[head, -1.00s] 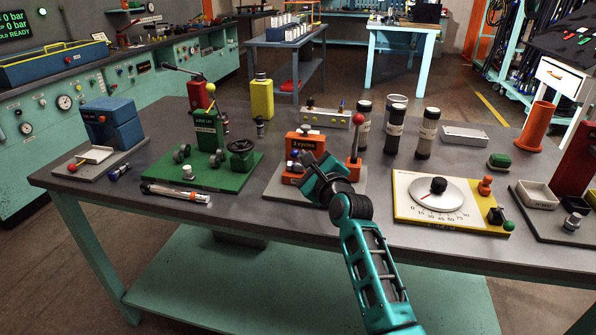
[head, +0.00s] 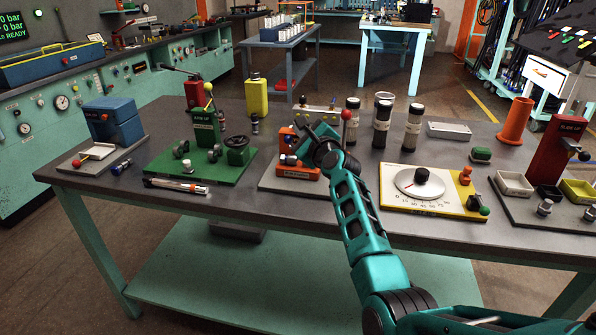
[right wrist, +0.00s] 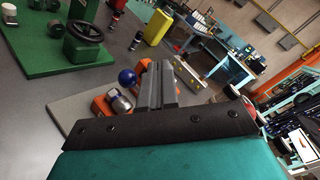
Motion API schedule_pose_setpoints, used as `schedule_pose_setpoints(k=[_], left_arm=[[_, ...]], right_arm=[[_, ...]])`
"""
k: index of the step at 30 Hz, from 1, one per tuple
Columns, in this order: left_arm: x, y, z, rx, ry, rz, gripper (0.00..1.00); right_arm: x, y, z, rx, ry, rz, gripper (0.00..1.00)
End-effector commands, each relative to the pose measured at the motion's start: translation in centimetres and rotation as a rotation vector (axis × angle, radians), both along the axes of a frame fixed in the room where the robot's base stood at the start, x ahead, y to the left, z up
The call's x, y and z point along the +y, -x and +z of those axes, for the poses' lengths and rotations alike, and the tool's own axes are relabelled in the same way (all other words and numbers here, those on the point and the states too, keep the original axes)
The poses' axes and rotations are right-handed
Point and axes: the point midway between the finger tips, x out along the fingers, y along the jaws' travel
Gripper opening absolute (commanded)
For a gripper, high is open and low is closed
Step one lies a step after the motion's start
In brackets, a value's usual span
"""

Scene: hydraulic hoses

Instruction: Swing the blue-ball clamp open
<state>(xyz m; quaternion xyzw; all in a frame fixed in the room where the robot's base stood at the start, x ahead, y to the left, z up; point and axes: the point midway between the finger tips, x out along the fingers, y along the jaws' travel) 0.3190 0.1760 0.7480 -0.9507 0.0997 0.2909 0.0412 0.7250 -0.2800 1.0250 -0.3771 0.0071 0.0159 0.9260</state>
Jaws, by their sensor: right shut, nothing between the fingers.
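The orange clamp block (head: 298,172) stands on a grey plate (head: 272,184) near the middle of the bench. The blue ball (right wrist: 126,77) shows in the right wrist view beside a silver cylinder (right wrist: 119,101), just left of my fingers. In the head view the blue ball is hidden or too small to make out. My right gripper (head: 303,135) is over the block and covers much of it; in the right wrist view its fingers (right wrist: 165,80) are shut and empty. I cannot tell whether they touch the ball or its lever. My left gripper is not in view.
A red-ball lever (head: 346,116) stands just right of my gripper. A green fixture (head: 205,165) with a handwheel is to the left, a dial plate (head: 430,203) to the right. Dark cylinders (head: 382,125) stand behind.

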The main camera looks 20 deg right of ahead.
Motion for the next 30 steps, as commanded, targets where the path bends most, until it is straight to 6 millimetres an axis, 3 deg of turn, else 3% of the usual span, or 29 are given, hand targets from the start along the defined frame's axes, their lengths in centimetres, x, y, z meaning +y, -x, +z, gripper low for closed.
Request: schedule_pose_setpoints(k=[30], left_arm=[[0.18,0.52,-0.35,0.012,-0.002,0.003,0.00]], right_arm=[[0.01,0.02,-0.01,0.000,0.000,0.000,0.00]])
